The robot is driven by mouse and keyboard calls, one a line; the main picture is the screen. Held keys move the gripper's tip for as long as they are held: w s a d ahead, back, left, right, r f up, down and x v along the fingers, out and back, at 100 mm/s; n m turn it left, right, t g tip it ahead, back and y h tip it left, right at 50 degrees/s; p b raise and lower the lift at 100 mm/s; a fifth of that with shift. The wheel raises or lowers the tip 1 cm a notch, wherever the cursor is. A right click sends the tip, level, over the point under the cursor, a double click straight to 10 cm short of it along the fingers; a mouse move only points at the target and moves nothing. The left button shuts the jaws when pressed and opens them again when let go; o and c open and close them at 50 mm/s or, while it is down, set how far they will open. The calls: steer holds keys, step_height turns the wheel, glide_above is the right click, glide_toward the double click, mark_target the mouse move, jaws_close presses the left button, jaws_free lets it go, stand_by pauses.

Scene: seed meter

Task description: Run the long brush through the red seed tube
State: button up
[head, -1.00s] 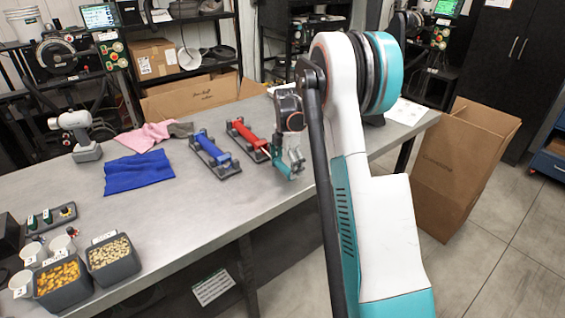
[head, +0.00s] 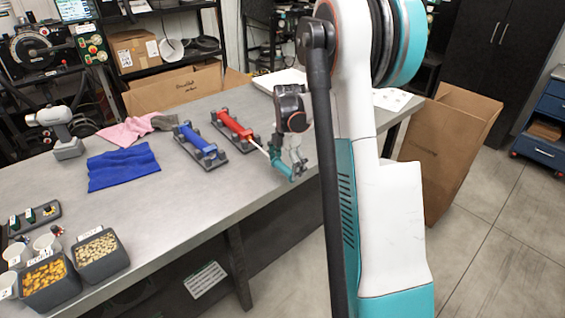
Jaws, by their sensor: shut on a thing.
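The red seed tube (head: 232,124) lies in a dark holder on the workbench, right of the blue tube (head: 199,143) in a similar holder. A thin pale rod, the long brush (head: 258,147), shows between the near end of the red tube and my gripper (head: 291,171). The brush lines up with the tube. Its far end is hidden, and I cannot tell how much is inside the tube. My gripper is shut on the brush's near end, by the front edge of the bench. The fingertips are small and partly hidden in this view.
Bins of seeds (head: 98,273) stand at the near left. A cardboard box (head: 452,150) stands right of the bench. The mid-bench is clear.

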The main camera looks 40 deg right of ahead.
steer(key=shift+s, duration=0.2)
steer(key=shift+w+a+p, duration=0.1)
steer(key=shift+w+p, duration=0.25)
steer(key=shift+w, duration=6.45)
steer(key=shift+s, duration=0.15)
steer(key=s+b, duration=0.1)
steer(key=s, duration=2.8)
steer(key=shift+s+d, duration=0.15)
steer(key=shift+d, duration=0.05)
steer(key=s+r+p, duration=0.3)
steer(key=r+p, duration=0.2)
steer(key=r, duration=0.2)
